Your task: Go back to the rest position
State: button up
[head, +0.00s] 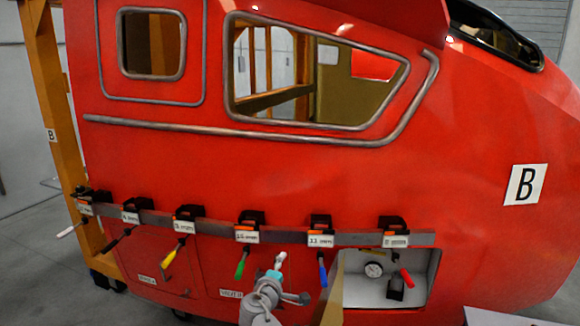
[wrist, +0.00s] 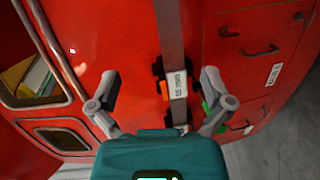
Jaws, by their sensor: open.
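My gripper (head: 284,281) is in front of the red train nosecone (head: 300,180), below the grey rail. In the wrist view its two fingers (wrist: 160,92) are spread wide with nothing held between them. Between them, farther off, shows a black holder with a white label (wrist: 180,84) on the rail. A green handle (wrist: 208,108) is partly hidden by the right finger. In the head view the green-handled tool (head: 241,264) hangs to the left of my gripper, apart from it.
The grey rail (head: 285,236) carries several labelled holders with hanging tools, including yellow (head: 169,257), blue (head: 323,274) and red (head: 406,277) handles. A recess with a gauge (head: 374,269) lies lower right. A wooden post (head: 55,120) stands at the left.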

jog(key=s+d+f+m+g+h, duration=0.2)
jog(key=d+f+m+g, duration=0.55)
jog(key=d, duration=0.55)
jog(key=s+d+f+m+g+y, duration=0.6)
jog(key=s+d+f+g+y, duration=0.15)
jog(key=s+f, duration=0.2)
jog(key=s+f+g+b, duration=0.1)
jog(key=s+f+b, duration=0.2)
jog(key=f+b, duration=1.9)
notch_tip(320, 180, up, 13)
jog(key=p, duration=1.2)
jog(key=shift+a+f, duration=0.2)
jog(key=shift+a, duration=0.2)
jog(key=shift+h, duration=0.25)
dwell(0.4)
